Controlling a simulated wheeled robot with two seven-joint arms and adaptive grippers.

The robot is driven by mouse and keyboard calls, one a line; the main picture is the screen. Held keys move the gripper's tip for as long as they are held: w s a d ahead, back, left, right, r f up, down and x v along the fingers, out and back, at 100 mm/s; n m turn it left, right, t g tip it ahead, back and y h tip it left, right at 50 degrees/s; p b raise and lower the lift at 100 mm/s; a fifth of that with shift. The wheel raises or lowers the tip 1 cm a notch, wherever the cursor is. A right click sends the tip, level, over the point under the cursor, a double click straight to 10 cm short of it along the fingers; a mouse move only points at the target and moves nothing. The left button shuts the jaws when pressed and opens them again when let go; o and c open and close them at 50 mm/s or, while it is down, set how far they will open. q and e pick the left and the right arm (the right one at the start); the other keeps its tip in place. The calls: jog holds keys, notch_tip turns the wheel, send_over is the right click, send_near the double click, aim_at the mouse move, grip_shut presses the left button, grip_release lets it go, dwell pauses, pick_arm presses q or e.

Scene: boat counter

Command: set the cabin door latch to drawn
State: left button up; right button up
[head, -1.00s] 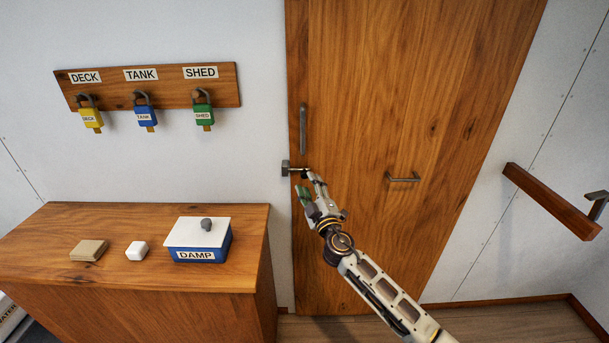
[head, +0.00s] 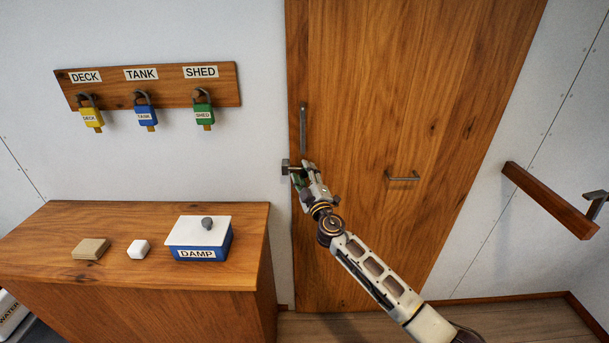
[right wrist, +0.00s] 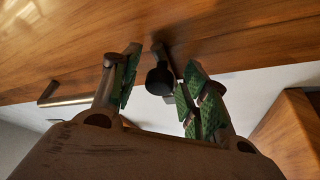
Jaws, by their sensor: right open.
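The cabin door (head: 410,90) is brown wood and looks closed. Its latch (head: 286,167) is a grey metal piece at the door's left edge, partly hidden by my right gripper (head: 304,172). In the right wrist view, a dark round latch knob (right wrist: 160,80) on a short stem stands between the open green-padded fingers of my right gripper (right wrist: 163,62). Gaps show on both sides of the knob, and the fingers are not closed on it. My left gripper is not in view.
A vertical bar handle (head: 303,130) is just above the latch, and a small handle (head: 403,177) is farther right. A wooden counter (head: 120,275) at left holds a DAMP box (head: 198,240). Padlocks hang on a wall board (head: 170,82). A wooden rail (head: 550,200) is at right.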

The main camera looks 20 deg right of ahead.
jog(key=shift+c, duration=0.9)
grip_shut()
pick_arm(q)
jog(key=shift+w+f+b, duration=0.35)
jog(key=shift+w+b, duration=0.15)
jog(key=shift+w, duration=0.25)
pick_arm(e)
jog(key=d, duration=0.1)
jog(key=s+d, duration=0.1)
jog(key=d, duration=0.1)
jog(key=shift+f, duration=0.15)
jog(key=shift+o, duration=0.9)
grip_release()
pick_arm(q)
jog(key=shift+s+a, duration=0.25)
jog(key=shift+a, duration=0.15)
pick_arm(e)
jog(key=shift+s, duration=0.1)
